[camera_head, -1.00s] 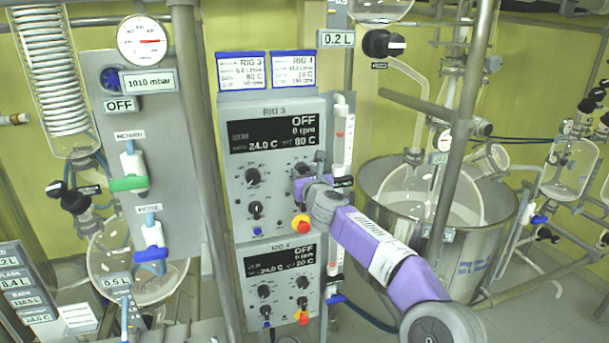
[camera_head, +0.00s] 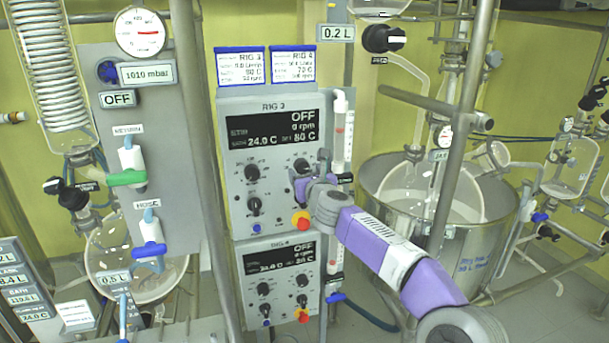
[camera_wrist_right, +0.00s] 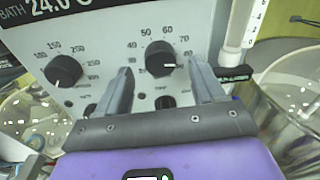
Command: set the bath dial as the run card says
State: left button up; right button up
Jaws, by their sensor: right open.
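The rig 3 panel (camera_head: 270,220) has a dark display reading OFF, 0 rpm, bath 24.0 C and set 80 C. Its upper right black dial (camera_head: 301,166) is partly hidden by my right gripper (camera_head: 310,174). My right gripper (camera_wrist_right: 160,68) is open, with one finger to each side of the dial and gaps visible. The rig 3 run card (camera_head: 240,67) hangs above; its small print is hard to read. My left gripper is out of view.
The rig 4 panel (camera_head: 279,285) sits just below, and its card (camera_head: 293,66) hangs beside the other. A red-capped yellow knob (camera_head: 301,221) is under the gripper. A clear tube (camera_head: 340,130) and the steel bath (camera_head: 490,235) stand to the right.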

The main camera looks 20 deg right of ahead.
jog(key=s+b, duration=0.1)
jog(key=s, duration=0.4)
jog(key=shift+r, duration=0.15)
notch_tip(320, 180, down, 20)
jog(key=w+a+n+g, duration=0.1)
jog(key=a+n+g, duration=0.2)
jog(key=n, duration=0.5)
jog(key=s+a+f+n+g+y, duration=0.1)
jog(key=s+a+f+n+g, duration=0.3)
jog(key=f, duration=0.8)
jog(key=s+d+f+n+g+y, duration=0.1)
jog(key=s+f+n, duration=0.45)
jog(key=f, duration=0.65)
jog(key=s+a+f+n+g+y, duration=0.1)
jog(key=s+f+n+g, duration=0.2)
jog(key=s, duration=0.7)
jog(key=s+a+f+n+g, duration=0.2)
jog(key=s+f+n+g, duration=0.1)
jog(key=s+f+n, duration=0.4)
jog(key=s+a+f+n+g+y, duration=0.1)
jog(key=s+f+n, duration=0.4)
jog(key=s, duration=0.9)
notch_tip(320, 180, down, 4)
jog(key=shift+a+r+g+y, duration=0.1)
jog(key=shift+a+g+y, duration=0.3)
jog(key=shift+g, duration=0.5)
